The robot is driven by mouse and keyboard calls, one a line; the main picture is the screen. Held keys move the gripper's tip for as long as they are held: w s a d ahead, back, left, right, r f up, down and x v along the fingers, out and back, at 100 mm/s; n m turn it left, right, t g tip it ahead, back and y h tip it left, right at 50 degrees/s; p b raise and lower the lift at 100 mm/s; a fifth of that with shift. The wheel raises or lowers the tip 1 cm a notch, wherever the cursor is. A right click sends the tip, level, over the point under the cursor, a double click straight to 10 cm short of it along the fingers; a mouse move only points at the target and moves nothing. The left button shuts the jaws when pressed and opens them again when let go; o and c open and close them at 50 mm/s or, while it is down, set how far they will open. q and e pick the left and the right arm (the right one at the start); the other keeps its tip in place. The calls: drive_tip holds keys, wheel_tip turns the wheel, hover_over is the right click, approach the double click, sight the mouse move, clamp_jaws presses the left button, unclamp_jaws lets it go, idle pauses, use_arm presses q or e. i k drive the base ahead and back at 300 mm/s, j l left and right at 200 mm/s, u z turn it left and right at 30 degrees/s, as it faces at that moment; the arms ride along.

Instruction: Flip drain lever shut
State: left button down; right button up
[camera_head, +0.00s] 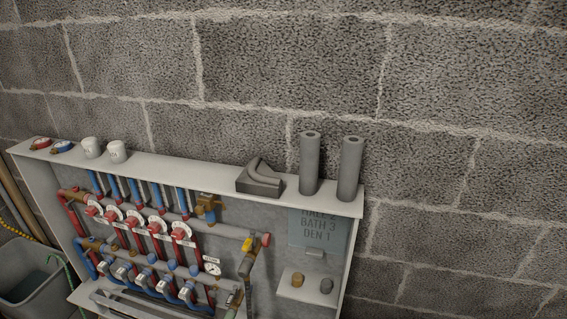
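A pipe manifold hangs inside a pale open cabinet (352,232) on the block wall. At the right end of its upper bar (215,229) is a small yellow handle (247,243), beside a red end piece (266,240). Neither of my grippers is in view.
A small shelf (312,292) holds two fittings. A grey tub (28,270) is at lower left.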

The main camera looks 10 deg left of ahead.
sight(230, 300)
drive_tip(key=u, duration=1.3)
drive_tip(key=i+j+z, duration=0.2)
drive_tip(key=z, duration=0.3)
drive_tip(key=i+j+z, duration=0.3)
drive_tip(key=z, duration=0.15)
drive_tip(key=j+u, duration=0.1)
